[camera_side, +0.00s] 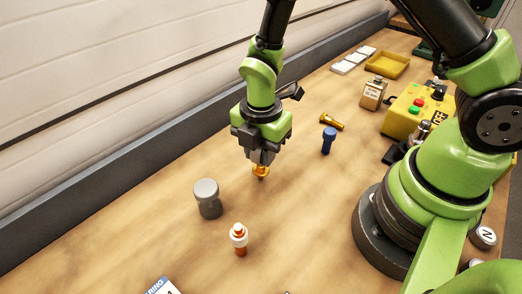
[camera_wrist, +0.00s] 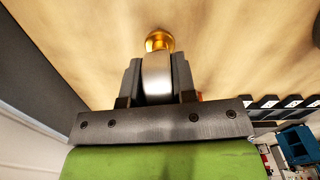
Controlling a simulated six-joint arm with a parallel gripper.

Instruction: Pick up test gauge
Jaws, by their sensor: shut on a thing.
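My gripper (camera_side: 261,160) points down over the middle of the wooden table and is shut on a small gold-and-silver piece, which looks like the test gauge (camera_side: 261,172). Its gold part sticks out below the fingertips. In the wrist view, the fingers of my gripper (camera_wrist: 158,78) stand on both sides of the gauge's silver body, and its round gold end (camera_wrist: 160,41) shows beyond them. The fingers hide part of the gauge. I cannot tell whether its lower end touches the table.
A grey cylinder (camera_side: 208,198) and a white-and-orange piece (camera_side: 239,238) stand in front. A blue piece (camera_side: 328,140) and a lying gold piece (camera_side: 331,121) are to the right. Behind are a small beige box (camera_side: 373,93), a yellow control box (camera_side: 405,114) and a yellow tray (camera_side: 387,65).

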